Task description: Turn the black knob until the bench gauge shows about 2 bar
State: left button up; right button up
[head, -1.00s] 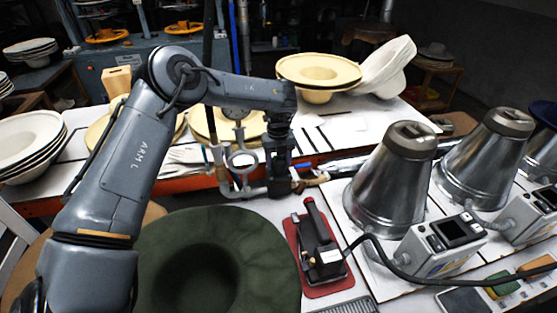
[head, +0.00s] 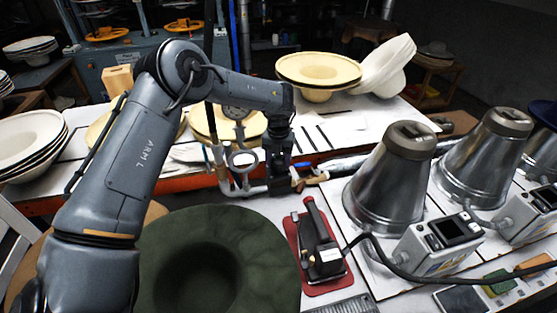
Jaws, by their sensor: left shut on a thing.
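My left gripper (head: 280,184) points down at the bench, just right of the grey pipework (head: 236,188). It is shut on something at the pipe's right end. This is likely the black knob, but the dark fingers hide it and I cannot make out its outline. My right gripper is not in view.
A dark green hat (head: 240,230) lies in front of the pipework. A black iron (head: 318,245) rests on a red pad to the right. Metal cones (head: 385,185) with control boxes stand further right. Cream hats (head: 318,70) lie behind.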

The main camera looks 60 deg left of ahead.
aim_at(278, 157)
pick_arm(q)
jog(key=o, duration=1)
jog(key=shift+o, duration=0.2)
jog(key=shift+r, duration=0.15)
notch_tip(278, 157, up, 10)
jog(key=shift+p, duration=0.95)
jog(key=shift+r, duration=0.3)
